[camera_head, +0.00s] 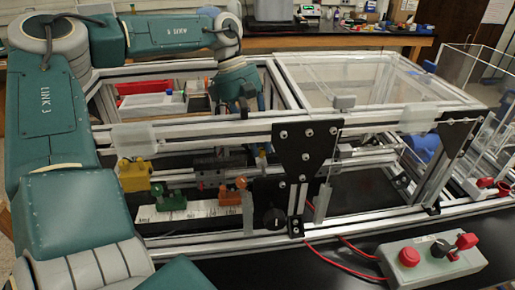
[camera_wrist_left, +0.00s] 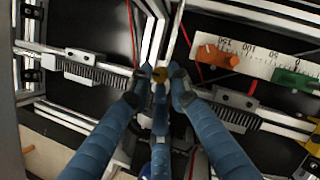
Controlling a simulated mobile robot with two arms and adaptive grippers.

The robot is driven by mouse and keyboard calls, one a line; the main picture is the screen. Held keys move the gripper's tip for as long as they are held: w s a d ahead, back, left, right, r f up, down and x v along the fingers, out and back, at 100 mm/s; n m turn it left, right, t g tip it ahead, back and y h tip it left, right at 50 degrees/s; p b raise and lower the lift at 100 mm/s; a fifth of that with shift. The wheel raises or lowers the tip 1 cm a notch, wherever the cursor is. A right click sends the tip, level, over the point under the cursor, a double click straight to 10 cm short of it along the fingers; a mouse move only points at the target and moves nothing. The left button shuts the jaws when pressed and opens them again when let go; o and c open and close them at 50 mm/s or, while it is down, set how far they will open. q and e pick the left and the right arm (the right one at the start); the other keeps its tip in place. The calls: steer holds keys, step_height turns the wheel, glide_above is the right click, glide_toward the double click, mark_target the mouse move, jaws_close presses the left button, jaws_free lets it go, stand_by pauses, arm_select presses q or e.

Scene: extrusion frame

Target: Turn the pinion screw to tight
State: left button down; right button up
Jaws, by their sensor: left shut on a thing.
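My left gripper (camera_wrist_left: 160,84) reaches down into the extrusion frame. In the left wrist view its blue fingers are closed around a small brass-coloured round part, which looks like the pinion screw (camera_wrist_left: 160,74). The fingertips hide its sides, and I cannot tell how tight it is. A toothed rack (camera_wrist_left: 97,73) lies to its left and another toothed stretch (camera_wrist_left: 228,114) to its right. In the head view my left gripper (camera_head: 247,103) is behind the front rails, which partly hide its fingers. My right gripper is not in view.
The aluminium frame rails (camera_head: 220,130) and a black plate (camera_head: 306,150) stand close in front. A ruled white scale (camera_head: 180,212) carries orange (camera_head: 233,191) and green (camera_head: 171,199) pieces. A control box (camera_head: 432,262) sits at front right. A clear panel (camera_head: 370,80) covers the right part.

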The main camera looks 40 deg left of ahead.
arm_select(q)
steer(key=m+g, duration=0.1)
steer(key=m, duration=0.1)
steer(key=m+g+b, duration=0.1)
steer(key=m, duration=0.2)
steer(key=shift+w+d+f, duration=0.1)
steer(key=shift+f, duration=0.05)
stand_by(0.3)
steer(key=c, duration=1.7)
jaws_free()
steer(key=shift+o, duration=0.2)
steer(key=shift+w+y, duration=0.1)
steer(key=shift+y, duration=0.2)
steer(key=v, duration=0.8)
